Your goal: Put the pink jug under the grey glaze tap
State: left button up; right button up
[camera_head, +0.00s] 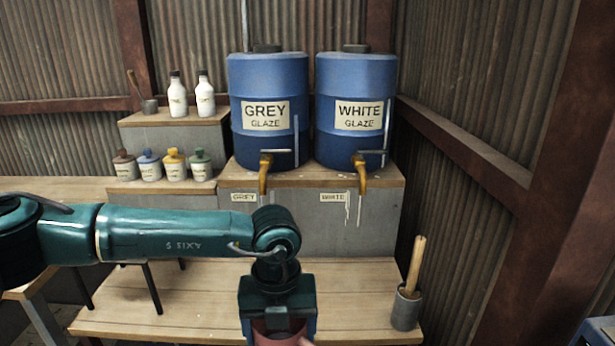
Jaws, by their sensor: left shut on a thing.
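The grey glaze tap (265,174) is a brass spout on the left blue barrel, which is labelled "GREY GLAZE" (265,115). My left gripper (278,325) points down over the low wooden bench, in front of and below the grey tap. It is shut on the pink jug (278,339), of which only a small part shows at the bottom edge of the picture. The gripper and the frame edge hide the rest of the jug. My right gripper is not in view.
The white glaze tap (360,173) is on the right barrel (355,80). A grey pot with a wooden handle (406,308) stands at the bench's right end. Small jars (174,165) and white bottles (177,95) stand at left. The bench (170,300) is clear left of the gripper.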

aim_at(254, 332)
pick_arm(q)
jog(key=a+m, duration=0.1)
jog(key=m, duration=0.1)
jog(key=a+m, duration=0.1)
jog(key=m, duration=0.2)
jog(key=a+m, duration=0.2)
jog(key=m, duration=0.1)
jog(key=shift+s, duration=0.25)
jog(key=s+a+m, duration=0.2)
jog(key=a+m, duration=0.3)
jog(key=m, duration=0.9)
jog(key=s+a+m, duration=0.2)
jog(key=a+m, duration=0.4)
jog(key=m, duration=0.8)
jog(key=shift+s+m, duration=0.3)
jog(key=shift+s, duration=0.1)
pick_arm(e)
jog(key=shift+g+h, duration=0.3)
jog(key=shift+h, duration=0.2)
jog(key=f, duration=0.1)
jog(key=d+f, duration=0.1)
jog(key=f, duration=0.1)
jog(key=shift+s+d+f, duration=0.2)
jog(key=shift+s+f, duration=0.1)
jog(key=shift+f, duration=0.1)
pick_arm(q)
jog(key=shift+f, duration=0.1)
